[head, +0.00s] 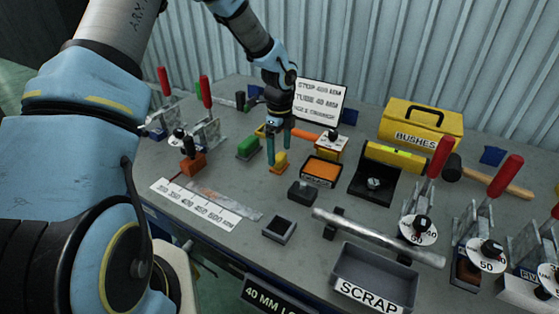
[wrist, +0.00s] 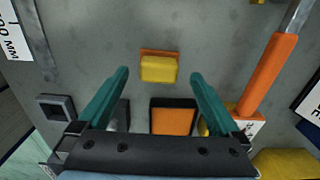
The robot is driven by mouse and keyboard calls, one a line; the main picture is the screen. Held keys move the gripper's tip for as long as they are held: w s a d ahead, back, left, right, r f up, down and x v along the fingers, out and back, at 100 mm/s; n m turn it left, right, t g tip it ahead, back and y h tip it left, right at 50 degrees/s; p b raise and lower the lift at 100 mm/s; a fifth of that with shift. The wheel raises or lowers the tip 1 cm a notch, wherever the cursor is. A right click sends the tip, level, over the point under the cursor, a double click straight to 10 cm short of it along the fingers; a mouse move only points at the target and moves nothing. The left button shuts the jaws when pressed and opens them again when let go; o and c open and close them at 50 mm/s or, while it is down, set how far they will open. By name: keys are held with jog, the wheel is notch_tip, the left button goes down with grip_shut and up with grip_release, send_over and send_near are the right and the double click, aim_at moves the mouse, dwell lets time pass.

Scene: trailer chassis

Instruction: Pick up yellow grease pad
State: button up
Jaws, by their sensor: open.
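The yellow grease pad (head: 280,157) is a small yellow block with an orange edge or base, lying on the grey bench. In the wrist view the yellow pad (wrist: 158,69) shows almost centred, between the lines of the two fingers and level with their tips. My gripper (head: 279,152) points down over the pad with its teal fingers apart. In the wrist view my gripper (wrist: 159,74) is open and nothing is clamped in it. Whether the fingers reach down beside the pad or stay above it, I cannot tell.
A green block (head: 248,147) stands left of the pad, and a black tray with an orange top (head: 321,171) to its right. An orange handle (wrist: 268,75) lies nearby. A dark block (head: 301,193) and a small grey tray (head: 280,230) stand nearer the front edge.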

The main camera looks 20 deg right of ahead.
aim_at(279, 156)
jog(key=shift+f+p, duration=0.3)
jog(key=shift+f, duration=1.2)
jog(key=shift+c, duration=0.2)
grip_shut()
jog(key=shift+r, duration=0.1)
notch_tip(279, 156, up, 10)
jog(key=b, duration=0.2)
jog(key=shift+b, duration=0.3)
jog(key=c, duration=0.6)
grip_release()
jog(key=c, duration=0.6)
